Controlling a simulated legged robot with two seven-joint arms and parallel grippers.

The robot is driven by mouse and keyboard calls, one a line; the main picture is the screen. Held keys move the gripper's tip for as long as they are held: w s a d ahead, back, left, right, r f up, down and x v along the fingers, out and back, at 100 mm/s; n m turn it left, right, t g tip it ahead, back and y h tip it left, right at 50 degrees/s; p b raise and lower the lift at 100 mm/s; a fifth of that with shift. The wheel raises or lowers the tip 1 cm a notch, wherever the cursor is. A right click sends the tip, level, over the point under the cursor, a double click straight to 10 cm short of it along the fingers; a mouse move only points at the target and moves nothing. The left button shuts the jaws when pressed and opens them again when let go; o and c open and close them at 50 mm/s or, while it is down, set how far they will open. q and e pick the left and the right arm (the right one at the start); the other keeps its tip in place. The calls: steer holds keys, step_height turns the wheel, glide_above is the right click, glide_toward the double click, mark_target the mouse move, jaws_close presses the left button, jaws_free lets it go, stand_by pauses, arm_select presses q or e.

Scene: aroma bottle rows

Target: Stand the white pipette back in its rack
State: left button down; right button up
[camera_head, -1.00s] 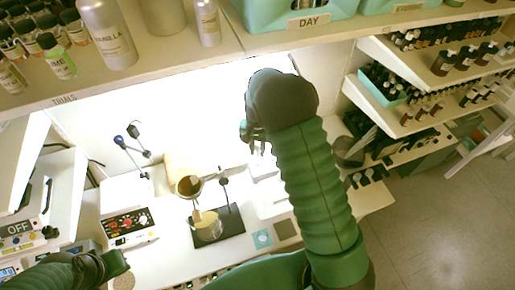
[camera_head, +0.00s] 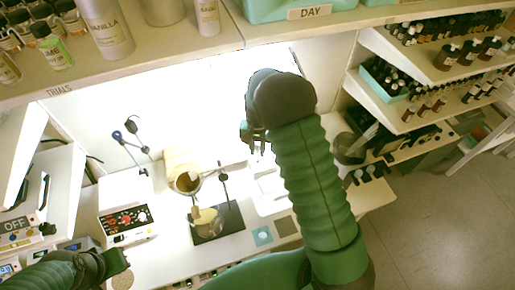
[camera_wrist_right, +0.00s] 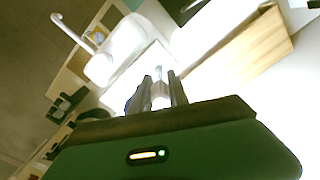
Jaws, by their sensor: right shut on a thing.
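My right gripper (camera_head: 257,142) hangs over the right part of the bench, in front of the bright back panel. In the right wrist view its two dark fingers (camera_wrist_right: 163,92) are shut on a slim pale thing (camera_wrist_right: 159,88), which looks like the white pipette. Most of it is hidden by the fingers and the glare, so its tilt is hard to tell. My left gripper (camera_head: 116,268) is low at the left edge, away from the pipette; its jaws are not clear. I cannot make out the pipette rack with certainty in either view.
The bottle shelf (camera_head: 150,72) overhangs the bench's back. Stepped bottle shelves (camera_head: 425,62) stand at the right.

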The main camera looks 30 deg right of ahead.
steer(key=shift+f, duration=0.15)
steer(key=shift+f+b, duration=0.7)
steer(key=shift+f, duration=0.25)
steer(key=o, duration=0.8)
steer(key=shift+r, duration=0.1)
steer(key=shift+r+p, duration=2)
steer(key=shift+r, duration=0.45)
